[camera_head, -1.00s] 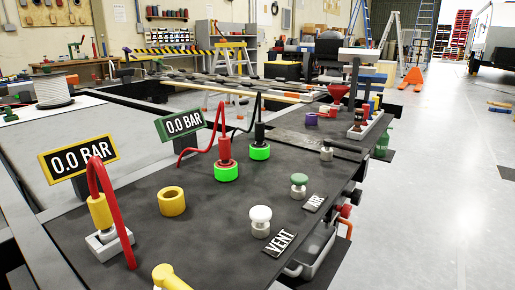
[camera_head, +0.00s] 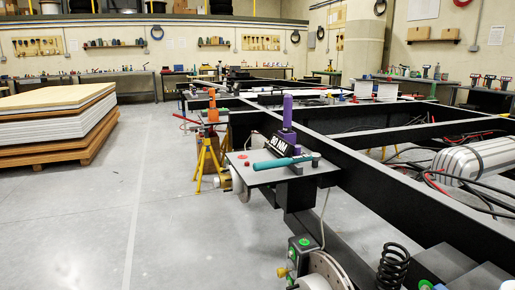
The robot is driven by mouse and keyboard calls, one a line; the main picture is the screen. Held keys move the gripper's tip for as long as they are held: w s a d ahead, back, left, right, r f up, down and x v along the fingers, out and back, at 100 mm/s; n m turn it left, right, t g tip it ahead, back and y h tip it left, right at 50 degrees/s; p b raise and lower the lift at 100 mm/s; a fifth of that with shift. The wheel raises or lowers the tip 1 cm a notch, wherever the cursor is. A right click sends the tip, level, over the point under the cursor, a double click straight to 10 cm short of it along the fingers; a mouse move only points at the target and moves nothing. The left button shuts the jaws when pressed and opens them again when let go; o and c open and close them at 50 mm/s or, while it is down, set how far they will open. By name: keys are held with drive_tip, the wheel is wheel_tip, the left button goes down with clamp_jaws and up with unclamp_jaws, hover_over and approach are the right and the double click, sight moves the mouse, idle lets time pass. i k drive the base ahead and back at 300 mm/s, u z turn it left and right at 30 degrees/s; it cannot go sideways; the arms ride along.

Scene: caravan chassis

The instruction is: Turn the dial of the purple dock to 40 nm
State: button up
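The purple dock (camera_head: 286,133) stands on a small grey plate (camera_head: 262,178) fixed beside the black chassis frame, in the middle of the head view. A purple upright part (camera_head: 288,110) rises from it. A dark tilted sign (camera_head: 268,144) on its front has white text that looks like 80 NM, though the first digit is hard to read. A teal tool (camera_head: 280,163) lies on the plate in front of the dock. A small dark round piece (camera_head: 316,159) is at the tool's right end. I cannot make out the dial clearly. My gripper is not in view.
Black chassis beams (camera_head: 390,185) fill the right side. A yellow stand (camera_head: 209,158) is left of the plate. A hub with a disc (camera_head: 325,272) and a black spring (camera_head: 393,266) are at the bottom. Stacked boards (camera_head: 55,125) stand far left; the floor between is clear.

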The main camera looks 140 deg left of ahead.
sight(296, 151)
drive_tip(key=u, duration=4.35)
drive_tip(key=i, duration=1.65)
drive_tip(key=k, duration=0.5)
drive_tip(key=u, duration=1.65)
drive_tip(key=i, duration=1.35)
drive_tip(key=u, duration=0.05)
